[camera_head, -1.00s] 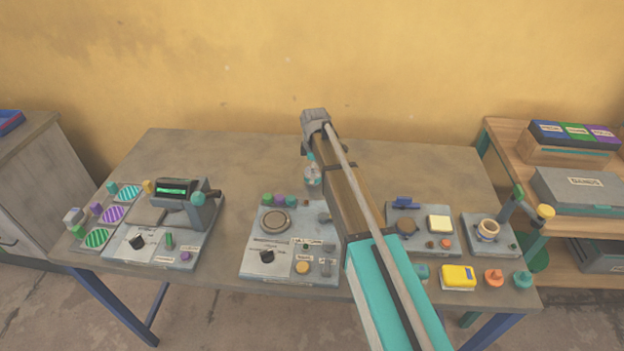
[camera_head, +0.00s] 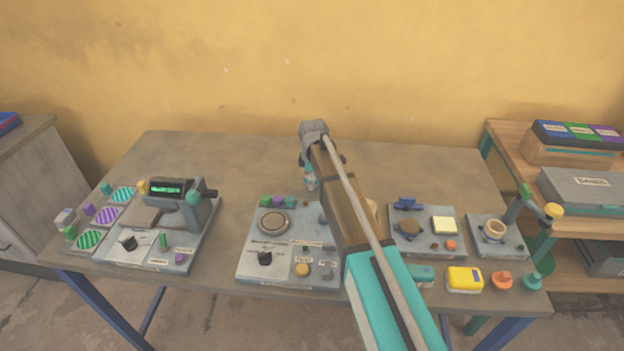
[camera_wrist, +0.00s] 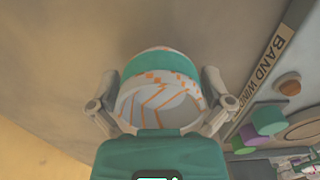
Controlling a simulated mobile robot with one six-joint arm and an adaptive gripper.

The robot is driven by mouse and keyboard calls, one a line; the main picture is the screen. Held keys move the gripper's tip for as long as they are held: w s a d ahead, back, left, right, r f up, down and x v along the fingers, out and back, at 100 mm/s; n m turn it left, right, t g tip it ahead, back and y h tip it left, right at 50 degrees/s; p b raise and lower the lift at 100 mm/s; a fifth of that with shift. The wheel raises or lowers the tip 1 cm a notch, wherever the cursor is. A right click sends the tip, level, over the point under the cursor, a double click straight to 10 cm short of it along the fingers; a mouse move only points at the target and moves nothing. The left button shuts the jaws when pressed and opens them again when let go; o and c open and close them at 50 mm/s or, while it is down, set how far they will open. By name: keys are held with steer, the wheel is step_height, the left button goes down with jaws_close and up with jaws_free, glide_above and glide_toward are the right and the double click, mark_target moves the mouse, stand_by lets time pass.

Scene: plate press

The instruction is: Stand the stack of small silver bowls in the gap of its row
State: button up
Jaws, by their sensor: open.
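I cannot make out any stack of small silver bowls or a row with a gap for it. In the wrist view, my gripper (camera_wrist: 160,78) is open, with one finger on each side of a round, pale grey-white container (camera_wrist: 162,103). The container has a teal band and orange zigzag lines; I cannot tell whether the fingers touch it. In the head view, a small pale and teal thing (camera_head: 311,182) stands on the table just below the end of my arm, which partly hides it.
The table (camera_head: 240,160) is bare at the back. A panel with a round plate and knobs (camera_head: 262,243) is front centre. A press-like device (camera_head: 180,195) is at the left, and two more panels (camera_head: 425,228) are at the right. Shelves (camera_head: 525,150) stand beside the table.

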steer(key=c, duration=1.1)
steer(key=shift+r, duration=0.15)
step_height(320, 180, up, 2)
steer(key=p, duration=0.2)
steer(key=shift+r+p, duration=0.1)
steer(key=shift+p, duration=0.2)
steer(key=s+d+r+p, duration=0.1)
steer(key=s+r+p, duration=0.2)
steer(key=s, duration=0.1)
steer(key=s+d+r+p, duration=0.1)
steer(key=s+r+p, duration=0.3)
steer(key=s, duration=0.1)
steer(key=s+r+p, duration=0.3)
steer(key=s, duration=0.1)
steer(key=shift+s+d+r, duration=0.25)
steer(key=shift+s+d, duration=0.15)
